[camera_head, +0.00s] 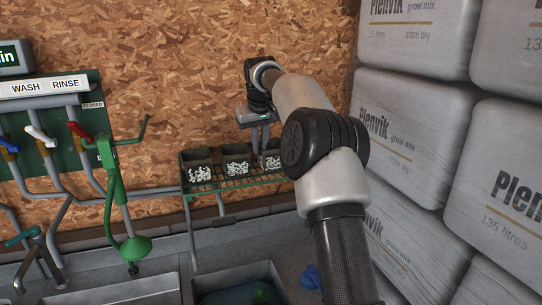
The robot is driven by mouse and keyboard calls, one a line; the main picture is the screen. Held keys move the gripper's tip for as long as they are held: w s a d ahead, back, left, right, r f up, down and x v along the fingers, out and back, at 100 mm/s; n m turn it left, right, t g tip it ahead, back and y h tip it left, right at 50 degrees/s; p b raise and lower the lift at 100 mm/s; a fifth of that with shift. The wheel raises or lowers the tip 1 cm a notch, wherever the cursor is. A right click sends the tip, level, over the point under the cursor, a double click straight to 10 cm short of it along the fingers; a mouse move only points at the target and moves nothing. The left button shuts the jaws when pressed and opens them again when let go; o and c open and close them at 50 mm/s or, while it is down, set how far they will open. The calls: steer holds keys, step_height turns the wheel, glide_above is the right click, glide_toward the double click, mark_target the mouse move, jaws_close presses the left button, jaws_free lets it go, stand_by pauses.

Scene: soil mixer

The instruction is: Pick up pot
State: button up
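No thing in view is clearly marked as the pot. Three small dark square containers holding white pellets stand in a row on a green wire rack (225,184) against the chipboard wall: a left one (198,158), a middle one (235,154) and a right one (271,154). My gripper (260,142) points down above the rack, over the gap between the middle and right containers. It appears to be above their rims and holds nothing visible. Its fingers are too small to judge their opening. My arm hides the rack's right end.
Stacked Plenvik grow mix bags (405,115) wall off the right side. A green hand pump (115,195) and wash pipes (60,184) stand at the left. A dark tray (207,280) with green matter sits at the bottom, beside a blue object (312,274).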

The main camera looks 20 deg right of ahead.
mark_target(259, 165)
steer(key=shift+w+p+x, duration=0.2)
steer(key=shift+p+x, duration=0.05)
steer(key=shift+x, duration=1.5)
steer(key=shift+w+p+x, duration=0.2)
steer(key=shift+p+x, duration=0.05)
steer(key=shift+x, duration=1.5)
steer(key=shift+d+r, duration=0.1)
steer(key=shift+r, duration=0.1)
jaws_close()
